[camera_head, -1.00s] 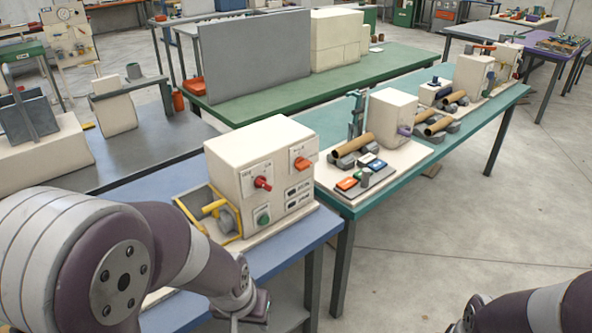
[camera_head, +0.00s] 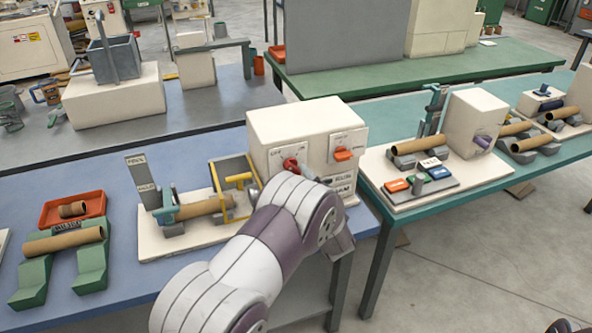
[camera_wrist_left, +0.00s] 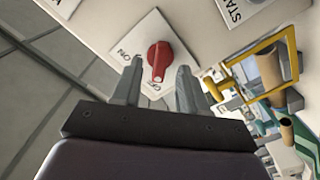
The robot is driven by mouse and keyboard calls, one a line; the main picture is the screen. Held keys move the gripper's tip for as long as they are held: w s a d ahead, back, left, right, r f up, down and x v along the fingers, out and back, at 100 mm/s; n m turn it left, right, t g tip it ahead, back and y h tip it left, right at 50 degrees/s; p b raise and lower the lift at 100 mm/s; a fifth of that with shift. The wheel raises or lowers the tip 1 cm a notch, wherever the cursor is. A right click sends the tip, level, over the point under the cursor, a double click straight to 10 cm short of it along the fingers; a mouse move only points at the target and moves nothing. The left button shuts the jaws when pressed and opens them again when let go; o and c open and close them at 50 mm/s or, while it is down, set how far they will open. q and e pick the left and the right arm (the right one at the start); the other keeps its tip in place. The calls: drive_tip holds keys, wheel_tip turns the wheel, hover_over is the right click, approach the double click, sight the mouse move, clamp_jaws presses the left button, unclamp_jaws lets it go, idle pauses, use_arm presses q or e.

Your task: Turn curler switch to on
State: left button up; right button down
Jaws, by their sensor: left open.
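The curler switch is a red knob on a white labelled plate on the front of the cream machine box (camera_head: 290,118). It shows in the head view (camera_head: 290,163) and in the left wrist view (camera_wrist_left: 159,58). My left gripper (camera_wrist_left: 158,72) is open, with one finger on each side of the red knob. I cannot tell whether the fingers touch it. Lettering that looks like ON is on the plate left of the knob in the wrist view; lettering below it is partly hidden. In the head view my arm hides most of the left gripper.
An orange switch (camera_head: 343,155) sits right of the red one. A yellow frame (camera_head: 238,183) and a cardboard tube (camera_head: 205,207) lie left of the box. Green supports (camera_head: 92,268) with another tube stand further left. A teal table (camera_head: 380,255) is at right.

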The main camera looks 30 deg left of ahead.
use_arm(q)
drive_tip(key=shift+w+a, duration=0.5)
drive_tip(key=shift+a, duration=0.05)
drive_tip(key=shift+w+a, duration=0.3)
drive_tip(key=shift+a, duration=0.25)
clamp_jaws()
